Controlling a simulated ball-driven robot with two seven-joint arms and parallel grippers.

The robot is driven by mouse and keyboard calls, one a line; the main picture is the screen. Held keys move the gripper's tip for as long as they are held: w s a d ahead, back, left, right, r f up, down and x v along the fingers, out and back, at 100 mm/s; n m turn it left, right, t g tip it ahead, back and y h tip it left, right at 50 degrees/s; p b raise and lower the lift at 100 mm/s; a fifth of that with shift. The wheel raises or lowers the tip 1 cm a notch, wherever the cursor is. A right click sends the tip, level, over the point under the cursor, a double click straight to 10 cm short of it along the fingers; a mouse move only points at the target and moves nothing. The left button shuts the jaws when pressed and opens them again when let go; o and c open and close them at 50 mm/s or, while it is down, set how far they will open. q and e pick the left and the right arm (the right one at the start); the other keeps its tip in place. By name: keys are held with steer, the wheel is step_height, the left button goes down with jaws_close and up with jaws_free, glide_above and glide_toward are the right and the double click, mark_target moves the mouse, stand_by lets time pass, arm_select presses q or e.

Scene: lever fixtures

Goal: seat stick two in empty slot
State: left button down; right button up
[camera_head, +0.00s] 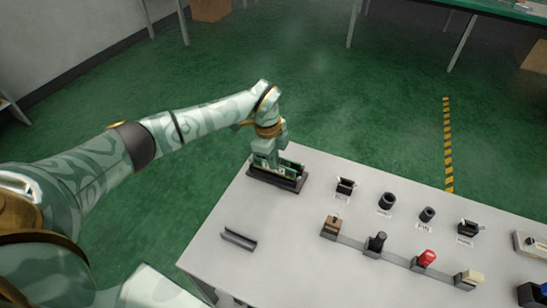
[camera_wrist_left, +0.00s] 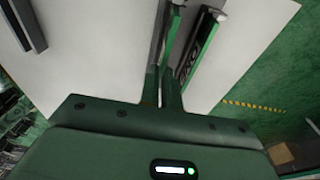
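The dark slot fixture (camera_head: 275,183) sits at the table's far left corner in the head view. Green sticks (camera_head: 292,170) stand in or just over it. My left gripper (camera_head: 270,160) points down over this fixture. In the left wrist view my fingers (camera_wrist_left: 165,75) are close together on a thin green stick (camera_wrist_left: 173,32), seen nearly edge-on. A second green stick with dark chips (camera_wrist_left: 203,42) stands beside it, to the right. The fingers hide the held stick's near part, and I cannot tell how deep it sits. My right gripper is not in view.
An empty-looking dark rail (camera_head: 238,239) lies at the table's left front; it also shows in the left wrist view (camera_wrist_left: 28,22). Levers, including a red-topped one (camera_head: 426,257), line the table's right half. Several dark holders (camera_head: 387,201) stand behind them. The tabletop (camera_head: 285,225) between is clear.

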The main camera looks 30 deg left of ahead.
arm_select(q)
steer(key=shift+f+b, duration=0.35)
steer(key=shift+f, duration=0.75)
steer(key=c, duration=1.5)
jaws_free()
steer(key=shift+c, duration=0.2)
step_height(320, 180, up, 16)
steer(key=a+p, duration=0.2)
steer(key=p, duration=0.1)
steer(key=shift+r, duration=0.15)
steer(key=shift+s, duration=0.1)
